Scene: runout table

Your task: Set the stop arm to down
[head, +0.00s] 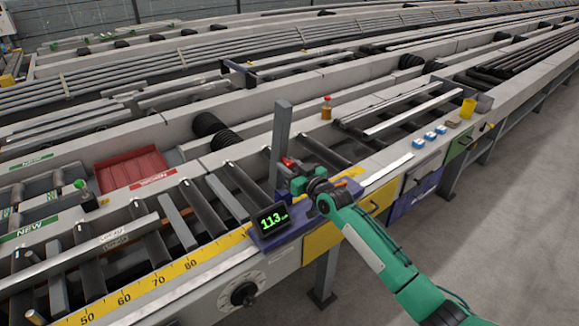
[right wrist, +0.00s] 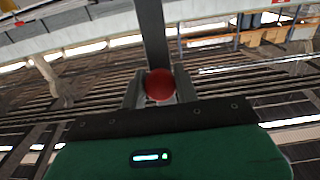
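The stop arm is a grey flat bar (head: 282,135) standing upright at the near edge of the runout table, beside the digital readout. It also shows in the right wrist view (right wrist: 152,32), rising from behind a red ball knob (right wrist: 159,85). The knob shows in the head view (head: 289,162) just at the bar. My right gripper (head: 293,175) is at the knob. In the right wrist view its two fingers (right wrist: 160,88) stand on either side of the knob, with no clear gap, and look shut on it. My left gripper is not in view.
The black readout (head: 271,219) shows green digits, next to a yellow scale (head: 150,283). A dial (head: 243,294) is on the front face. The floor (head: 490,230) at right is clear.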

